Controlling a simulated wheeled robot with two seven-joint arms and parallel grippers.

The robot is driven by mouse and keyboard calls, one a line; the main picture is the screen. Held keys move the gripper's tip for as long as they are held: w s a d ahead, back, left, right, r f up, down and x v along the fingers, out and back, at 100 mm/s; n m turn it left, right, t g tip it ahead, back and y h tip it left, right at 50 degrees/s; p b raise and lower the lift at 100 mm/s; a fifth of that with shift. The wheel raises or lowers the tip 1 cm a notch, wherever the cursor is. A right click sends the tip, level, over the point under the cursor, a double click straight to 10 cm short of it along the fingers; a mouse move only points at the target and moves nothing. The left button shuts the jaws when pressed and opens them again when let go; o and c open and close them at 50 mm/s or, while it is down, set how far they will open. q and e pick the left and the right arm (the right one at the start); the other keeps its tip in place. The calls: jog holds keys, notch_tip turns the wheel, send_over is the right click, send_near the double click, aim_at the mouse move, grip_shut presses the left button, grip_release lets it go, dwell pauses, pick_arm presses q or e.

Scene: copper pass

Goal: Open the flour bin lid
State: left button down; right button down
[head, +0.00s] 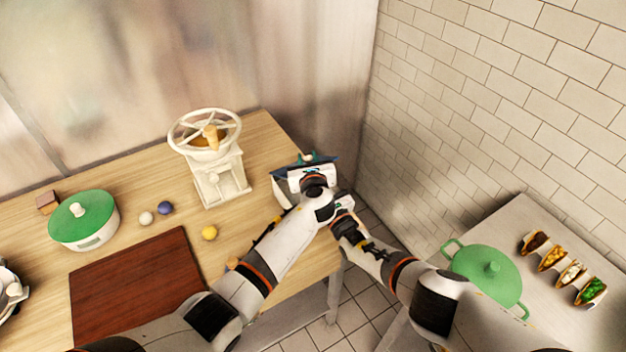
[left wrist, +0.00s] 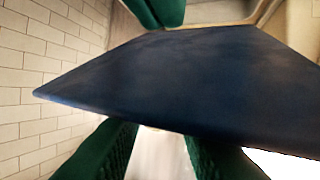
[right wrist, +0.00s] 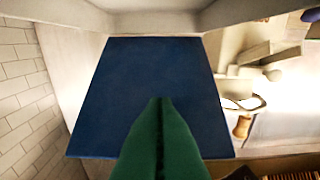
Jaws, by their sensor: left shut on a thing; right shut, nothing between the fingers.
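The flour bin stands at the right end of the wooden counter in the head view, mostly hidden behind my arms. Its dark blue lid (head: 328,166) shows around my left wrist. My left gripper (head: 305,160) is at the lid, shut on it. In the left wrist view the lid (left wrist: 185,85) fills the middle and hides the fingertips. In the right wrist view the lid (right wrist: 150,85) is a blue panel ahead of my right gripper (right wrist: 160,102), which is shut and empty. I cannot tell how far the lid is raised.
A white hand-wheel mill (head: 215,165), a green-lidded pot (head: 85,218), several small balls and a brown board (head: 135,285) are on the counter to the left. A green pot (head: 488,272) and several filled tacos stand on the right table. A tiled wall is close on the right.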

pick_arm(q)
jog(key=shift+f, duration=0.15)
pick_arm(e)
jog(key=shift+w+a+r, duration=0.35)
jog(key=shift+w+r, duration=0.1)
jog(key=shift+r, duration=0.25)
